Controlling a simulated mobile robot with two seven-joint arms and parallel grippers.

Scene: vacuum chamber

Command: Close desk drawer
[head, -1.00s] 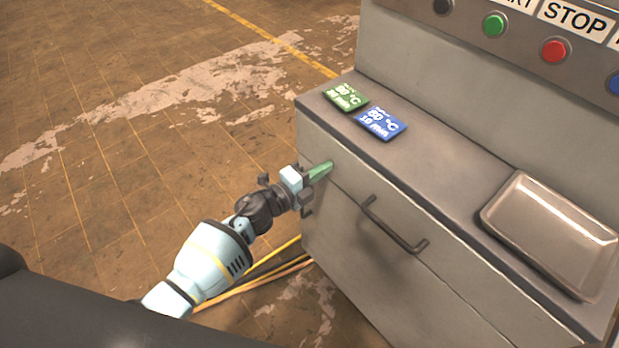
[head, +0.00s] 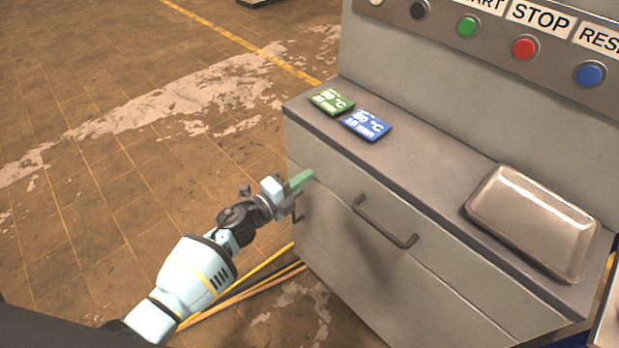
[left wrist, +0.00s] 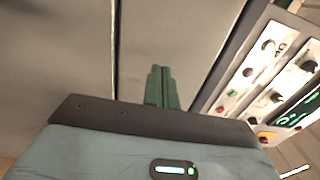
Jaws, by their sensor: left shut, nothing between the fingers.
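The desk drawer (head: 440,258) is the upper front panel of the grey cabinet, with a dark bar handle (head: 385,222) on it. In the head view its front looks flush with the panel below, with a thin seam between them. My left gripper (head: 304,178) is shut and empty, its green fingers at the left end of the drawer front, left of the handle. In the left wrist view the shut fingers (left wrist: 161,88) point at the grey front; I cannot tell whether they touch it. My right gripper is not in view.
On the cabinet top lie a green card (head: 330,102), a blue card (head: 366,125) and a metal tray (head: 535,222). A button panel (head: 490,40) rises behind. Yellow cables (head: 250,290) run along the floor by the cabinet. The tiled floor at left is open.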

